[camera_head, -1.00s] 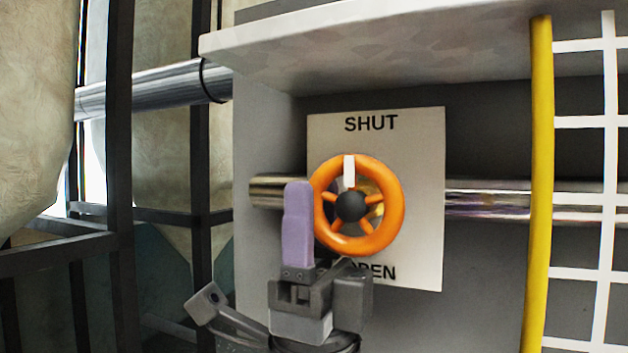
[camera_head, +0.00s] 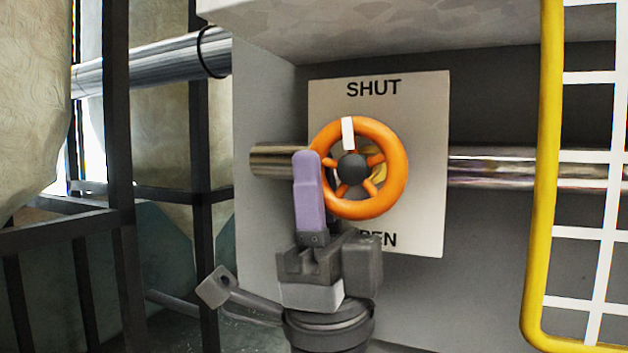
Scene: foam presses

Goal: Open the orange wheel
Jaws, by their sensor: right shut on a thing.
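The orange wheel (camera_head: 394,192) is mounted on a pipe in front of a pale plate (camera_head: 425,130) marked SHUT at the top and OPEN at the bottom, with the first letter or so hidden. Its white mark (camera_head: 348,133) is at the top, toward SHUT. My right gripper (camera_head: 311,165) comes up from below with its lilac fingers at the wheel's left rim. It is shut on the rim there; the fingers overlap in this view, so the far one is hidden. My left gripper is not in view.
A steel pipe (camera_head: 490,170) runs behind the plate on both sides. A pale ledge (camera_head: 430,30) overhangs the wheel. A yellow rail (camera_head: 546,180) with a white grid (camera_head: 588,233) stands at right. Dark frame posts (camera_head: 117,170) stand at left.

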